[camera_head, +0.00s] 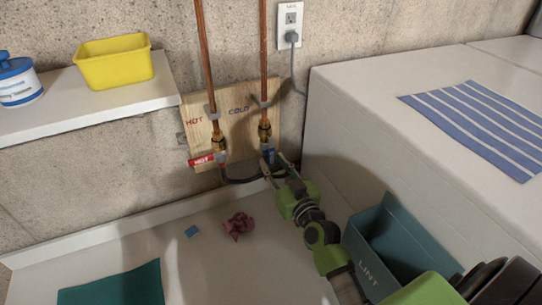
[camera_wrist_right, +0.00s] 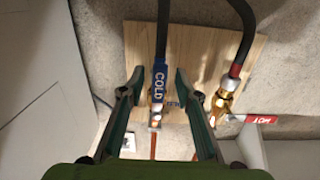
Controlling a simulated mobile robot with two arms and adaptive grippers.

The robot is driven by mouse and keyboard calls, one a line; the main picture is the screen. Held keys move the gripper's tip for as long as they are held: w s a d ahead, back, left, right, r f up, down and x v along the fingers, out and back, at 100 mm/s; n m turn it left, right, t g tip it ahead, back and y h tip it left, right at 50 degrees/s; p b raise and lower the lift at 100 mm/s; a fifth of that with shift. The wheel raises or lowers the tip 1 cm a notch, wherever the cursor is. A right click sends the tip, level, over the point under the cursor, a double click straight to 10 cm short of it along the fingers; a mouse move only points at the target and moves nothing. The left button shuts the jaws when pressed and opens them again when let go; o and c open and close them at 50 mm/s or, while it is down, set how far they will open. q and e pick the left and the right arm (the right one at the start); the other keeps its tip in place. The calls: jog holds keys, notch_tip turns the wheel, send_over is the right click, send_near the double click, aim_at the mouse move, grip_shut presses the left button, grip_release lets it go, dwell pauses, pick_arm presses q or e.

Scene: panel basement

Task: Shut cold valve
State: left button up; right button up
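The cold valve's blue lever (camera_head: 267,154) hangs down, in line with the right copper pipe. In the right wrist view the lever (camera_wrist_right: 158,84), lettered COLD, runs along the line of its pipe and hose. My right gripper (camera_head: 273,161) reaches it from below. In the wrist view the gripper (camera_wrist_right: 157,82) is open, with one finger on each side of the lever and a gap at both sides. The hot valve's red lever (camera_head: 201,160) points left, across its pipe; it also shows in the wrist view (camera_wrist_right: 262,120). My left gripper is not in view.
A wooden board (camera_head: 239,125) backs the valves. Dark hoses (camera_head: 240,181) hang below them. A white machine (camera_head: 340,125) stands close on the right, with a teal LINT bin (camera_head: 370,268) beside it. A crumpled red cloth (camera_head: 239,226) lies on the white surface below.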

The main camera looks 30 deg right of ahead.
jog(key=shift+w+d, duration=0.1)
jog(key=shift+w, duration=0.7)
jog(key=shift+w+f, duration=0.1)
jog(key=shift+w, duration=0.35)
grip_shut()
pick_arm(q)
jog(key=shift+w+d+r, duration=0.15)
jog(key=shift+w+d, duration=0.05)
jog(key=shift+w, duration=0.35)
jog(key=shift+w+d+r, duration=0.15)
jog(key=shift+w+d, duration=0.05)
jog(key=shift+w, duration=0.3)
pick_arm(e)
jog(key=shift+d, duration=0.1)
